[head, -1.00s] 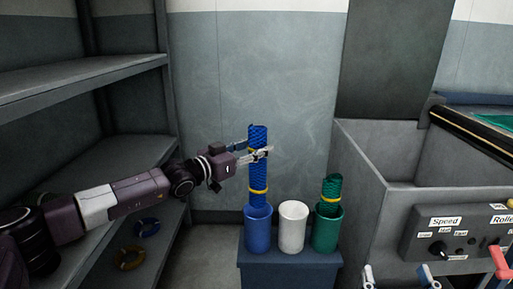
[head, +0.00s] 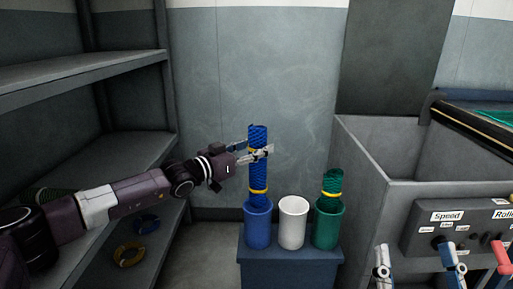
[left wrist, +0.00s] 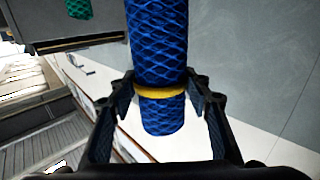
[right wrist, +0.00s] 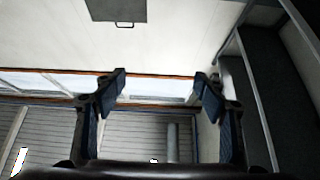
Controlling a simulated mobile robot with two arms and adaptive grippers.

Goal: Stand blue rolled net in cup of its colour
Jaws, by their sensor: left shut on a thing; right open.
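The blue rolled net (head: 258,177), with yellow bands, stands upright over the blue cup (head: 257,229). Its lower end is hidden at the cup's rim; I cannot tell how deep it sits. My left gripper (head: 262,152) is shut on the net's upper part. In the left wrist view the net (left wrist: 158,45) passes between the fingers (left wrist: 160,95), next to a yellow band. My right gripper (head: 418,262) is open and empty at the lower right of the head view; its spread fingers (right wrist: 160,90) show in the right wrist view.
A white cup (head: 292,223) stands empty-looking beside the blue one. A green cup (head: 327,230) holds a green rolled net (head: 332,183). All stand on a blue stand (head: 290,265). A grey shelf (head: 90,90) is left; a machine with a control panel (head: 465,232) is right.

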